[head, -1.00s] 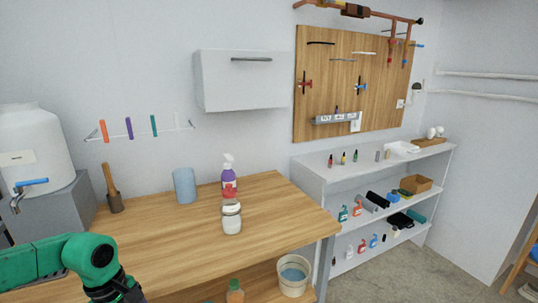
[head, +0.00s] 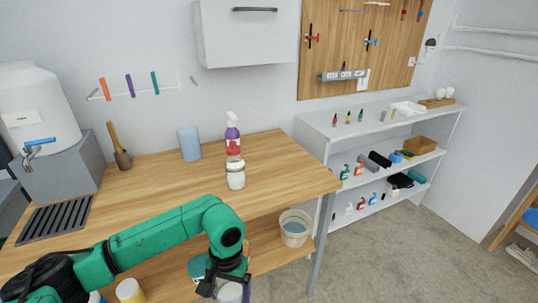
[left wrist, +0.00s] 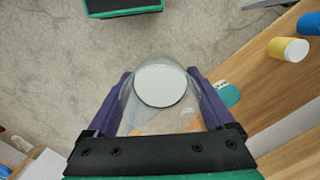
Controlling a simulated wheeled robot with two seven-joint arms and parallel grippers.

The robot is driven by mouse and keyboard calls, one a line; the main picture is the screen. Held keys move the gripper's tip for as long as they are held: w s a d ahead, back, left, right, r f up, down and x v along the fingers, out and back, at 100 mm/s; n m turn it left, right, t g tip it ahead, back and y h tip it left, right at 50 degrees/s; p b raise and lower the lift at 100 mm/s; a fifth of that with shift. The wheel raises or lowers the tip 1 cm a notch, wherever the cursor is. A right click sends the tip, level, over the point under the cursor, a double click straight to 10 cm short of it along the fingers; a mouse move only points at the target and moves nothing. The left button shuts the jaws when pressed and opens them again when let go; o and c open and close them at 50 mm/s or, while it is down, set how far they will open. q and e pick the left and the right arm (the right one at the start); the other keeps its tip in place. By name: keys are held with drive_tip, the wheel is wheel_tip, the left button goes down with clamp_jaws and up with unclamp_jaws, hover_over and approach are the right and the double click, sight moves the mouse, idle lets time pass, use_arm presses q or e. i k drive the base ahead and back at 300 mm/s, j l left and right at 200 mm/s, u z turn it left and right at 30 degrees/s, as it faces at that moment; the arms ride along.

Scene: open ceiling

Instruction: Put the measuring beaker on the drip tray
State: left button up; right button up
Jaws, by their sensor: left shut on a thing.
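The clear measuring beaker (left wrist: 133,112) is between the two purple fingers of my left gripper (left wrist: 160,98) in the left wrist view, with a pale round face showing. In the head view my left gripper (head: 226,284) is shut on the beaker (head: 231,293) at the bottom edge, in front of the table and partly cut off by the frame. The drip tray (head: 56,220) is a dark slatted grate on the left of the tabletop, below the tap of the white water tank. Nothing stands on its visible part. My right gripper is out of view.
A white-lidded jar (head: 236,178), a purple spray bottle (head: 233,135), a blue cylinder (head: 189,143) and a wooden-handled tool (head: 119,148) stand toward the table's back. A bucket (head: 294,230) and a yellow jar (head: 131,291) are on the lower shelf. The table's middle is clear.

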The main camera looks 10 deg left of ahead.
sight(45, 224)
drive_tip(key=u, duration=1.45)
